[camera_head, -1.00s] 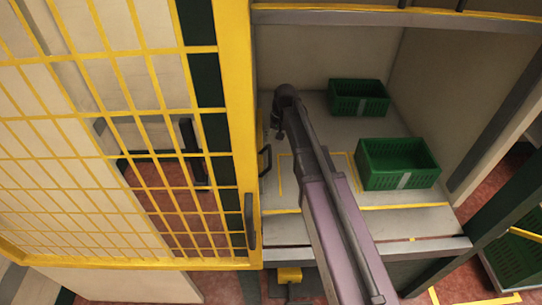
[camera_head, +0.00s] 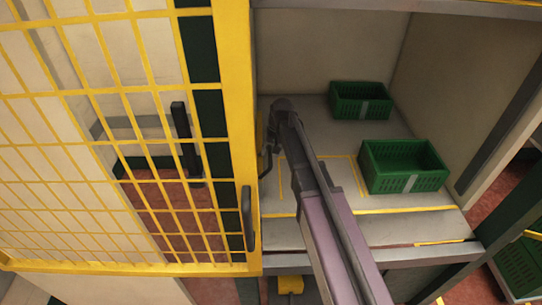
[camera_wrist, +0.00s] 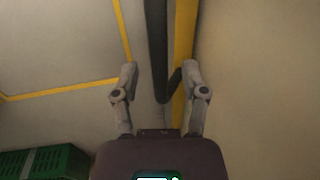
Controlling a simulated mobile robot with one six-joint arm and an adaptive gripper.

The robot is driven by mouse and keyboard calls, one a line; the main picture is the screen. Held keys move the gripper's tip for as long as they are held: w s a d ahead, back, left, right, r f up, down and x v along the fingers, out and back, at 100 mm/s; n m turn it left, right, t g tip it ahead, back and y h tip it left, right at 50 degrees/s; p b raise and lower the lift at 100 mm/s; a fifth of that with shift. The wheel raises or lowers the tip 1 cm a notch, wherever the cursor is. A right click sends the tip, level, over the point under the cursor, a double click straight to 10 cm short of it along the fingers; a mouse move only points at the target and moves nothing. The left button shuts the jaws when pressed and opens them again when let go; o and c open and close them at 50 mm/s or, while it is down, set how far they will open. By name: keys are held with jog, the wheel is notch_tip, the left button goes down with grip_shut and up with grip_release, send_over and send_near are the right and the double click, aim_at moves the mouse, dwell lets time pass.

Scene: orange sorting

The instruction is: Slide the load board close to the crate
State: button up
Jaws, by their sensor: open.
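In the head view, a light grey deck (camera_head: 330,180) with yellow lines lies inside the bay. I cannot make out the load board as a separate piece. A green crate (camera_head: 404,166) stands on the deck's right side, and a second green crate (camera_head: 360,100) stands behind it. A black bent handle (camera_head: 266,162) is at the deck's left edge, partly hidden by my arm. In the wrist view, my gripper (camera_wrist: 160,75) is open. A black bar (camera_wrist: 157,45) shows between its fingers, beside a yellow strip (camera_wrist: 185,35). Contact cannot be told. A green crate (camera_wrist: 45,163) shows at lower left.
A yellow mesh door (camera_head: 235,130) with a black handle (camera_head: 248,218) stands left of the bay, close to my arm. Walls close the bay at the back and right.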

jog(key=shift+f, duration=0.15)
grip_shut()
dwell(0.4)
